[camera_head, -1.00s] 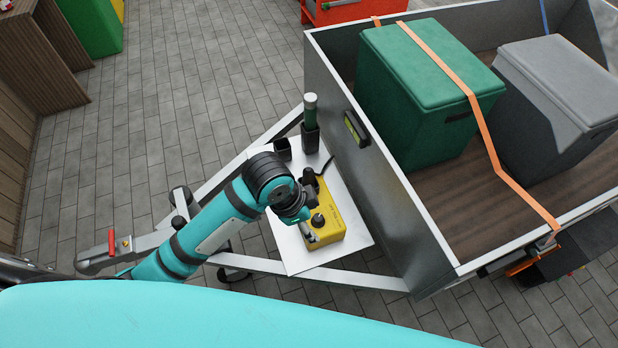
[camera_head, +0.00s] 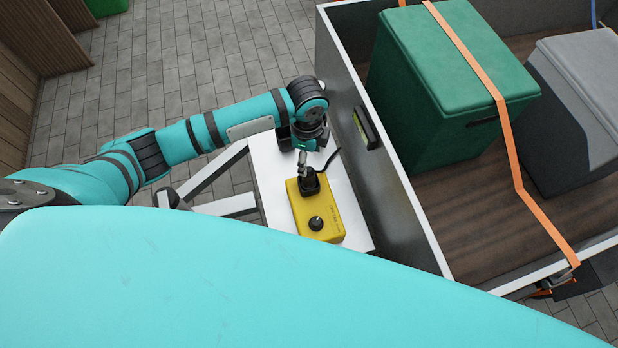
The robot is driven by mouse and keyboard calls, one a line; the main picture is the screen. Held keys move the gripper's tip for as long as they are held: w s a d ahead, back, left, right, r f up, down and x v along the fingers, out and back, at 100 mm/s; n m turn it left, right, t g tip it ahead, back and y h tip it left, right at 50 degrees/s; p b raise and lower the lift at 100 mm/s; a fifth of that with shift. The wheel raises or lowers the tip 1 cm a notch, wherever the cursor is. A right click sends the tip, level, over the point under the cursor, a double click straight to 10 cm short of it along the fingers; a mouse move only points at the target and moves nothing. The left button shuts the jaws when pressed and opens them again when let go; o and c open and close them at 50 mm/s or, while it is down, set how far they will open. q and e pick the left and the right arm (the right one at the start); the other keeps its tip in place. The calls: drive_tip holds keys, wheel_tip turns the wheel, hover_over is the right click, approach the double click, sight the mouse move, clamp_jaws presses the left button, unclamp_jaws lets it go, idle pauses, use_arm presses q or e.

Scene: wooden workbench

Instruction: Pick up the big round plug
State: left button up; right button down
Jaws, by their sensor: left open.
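A yellow box (camera_head: 332,203) lies on a white plate (camera_head: 270,190). A black round plug-like part (camera_head: 310,184) with a black cable sits at the box's far end; I take it for the big round plug. A smaller black knob (camera_head: 316,223) stands at the near end. My left gripper (camera_head: 309,161) points down at the far end of the box, just above and behind the black plug. It is open and holds nothing that I can see. Its fingers are partly hidden by the wrist, and I cannot tell whether they touch the plug. My right gripper is not in view.
The trailer's grey side wall (camera_head: 382,165) stands close to the right of the plate, with a level-like part (camera_head: 365,126) on it. A dark holder (camera_head: 284,139) is partly hidden behind my wrist.

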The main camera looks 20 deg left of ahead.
sight(309, 169)
use_arm(q)
wheel_tip(309, 169, down, 4)
drive_tip(key=shift+r, duration=0.15)
drive_tip(key=f, duration=0.4)
drive_tip(key=shift+w+d+f+b, duration=0.15)
drive_tip(key=shift+w+f+b, duration=0.1)
drive_tip(key=shift+b, duration=0.1)
drive_tip(key=shift+f, duration=0.2)
drive_tip(key=c, duration=0.8)
clamp_jaws()
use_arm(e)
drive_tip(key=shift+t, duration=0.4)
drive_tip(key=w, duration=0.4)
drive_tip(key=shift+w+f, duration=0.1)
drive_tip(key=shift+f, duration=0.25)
